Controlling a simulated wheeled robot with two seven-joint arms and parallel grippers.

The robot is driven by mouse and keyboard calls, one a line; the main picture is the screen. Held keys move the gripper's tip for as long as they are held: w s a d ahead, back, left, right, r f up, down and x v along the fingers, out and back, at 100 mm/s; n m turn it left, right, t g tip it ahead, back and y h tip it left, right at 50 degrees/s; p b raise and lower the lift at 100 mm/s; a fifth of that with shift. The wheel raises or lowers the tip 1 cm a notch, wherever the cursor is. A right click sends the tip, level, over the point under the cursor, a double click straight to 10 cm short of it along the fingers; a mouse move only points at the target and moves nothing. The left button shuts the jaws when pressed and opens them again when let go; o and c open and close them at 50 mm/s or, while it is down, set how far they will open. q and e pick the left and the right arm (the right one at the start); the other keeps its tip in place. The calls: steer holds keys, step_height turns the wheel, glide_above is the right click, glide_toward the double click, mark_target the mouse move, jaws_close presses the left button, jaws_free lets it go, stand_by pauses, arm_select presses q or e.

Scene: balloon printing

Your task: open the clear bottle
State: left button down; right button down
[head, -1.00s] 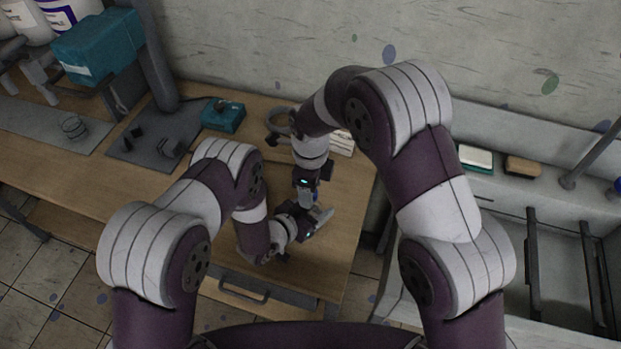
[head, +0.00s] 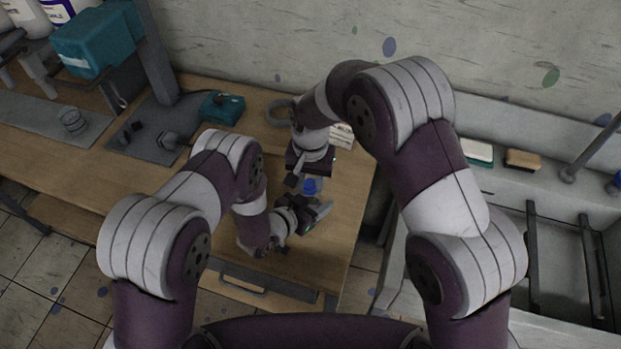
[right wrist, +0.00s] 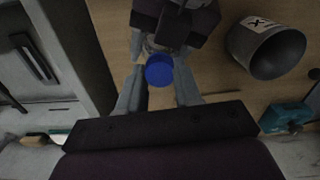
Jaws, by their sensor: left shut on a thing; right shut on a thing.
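The clear bottle (right wrist: 149,48) shows only as a small pale patch beside its blue cap (right wrist: 159,71) in the right wrist view; most of it is hidden by my left gripper. The blue cap (head: 310,187) also shows in the head view, between my two grippers. My left gripper (head: 318,211) is shut on the bottle over the front part of the wooden table. My right gripper (right wrist: 159,88) comes from above, its two fingers on either side of the cap, shut on it. In the head view my right gripper (head: 304,181) is partly hidden.
A grey cup with a label (right wrist: 272,50) stands on the table (head: 345,235). A teal box (head: 222,107) and a grey plate (head: 160,135) lie to the left. A sink (head: 560,250) is at right, with a brown block (head: 522,160) on its ledge.

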steer(key=n, duration=0.4)
steer(key=shift+n, duration=0.3)
steer(key=n, duration=0.3)
steer(key=shift+n, duration=0.4)
steer(key=n, duration=0.8)
steer(key=shift+r, duration=0.1)
steer(key=n, duration=1.1)
steer(key=shift+n, duration=0.4)
steer(key=n, duration=0.5)
steer(key=shift+n, duration=0.3)
